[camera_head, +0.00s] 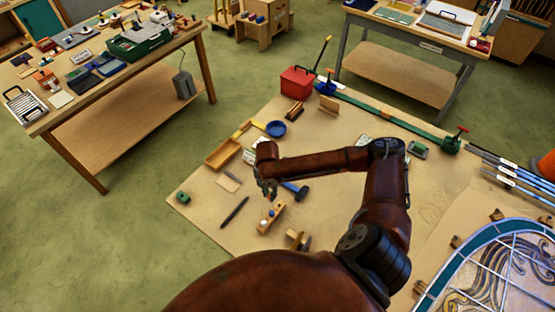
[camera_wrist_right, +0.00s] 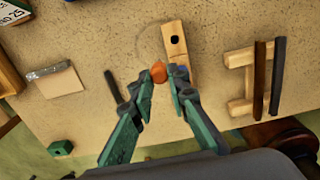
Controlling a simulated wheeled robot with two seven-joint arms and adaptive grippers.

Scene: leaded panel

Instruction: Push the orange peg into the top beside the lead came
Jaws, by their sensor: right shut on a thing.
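My right gripper (camera_head: 268,192) hangs low over the bench top, above a small wooden block (camera_head: 270,216). In the right wrist view the fingers (camera_wrist_right: 164,80) are closed on the orange peg (camera_wrist_right: 158,72), whose rounded orange end shows between the tips. The wooden block (camera_wrist_right: 174,38) lies just beyond, with one dark empty hole; a bit of blue shows beside the right finger. How far the peg is from the block is hard to tell. The leaded panel with its pale cames (camera_head: 490,285) lies at the lower right, far from the gripper. My left gripper is not in view.
A dark pen-like tool (camera_head: 235,211), a blue-headed hammer (camera_head: 296,191), a wooden tray (camera_head: 222,154) and a blue bowl (camera_head: 276,129) lie around the gripper. A green bar clamp (camera_head: 395,122) crosses the far side. Wooden blocks (camera_head: 456,241) edge the panel.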

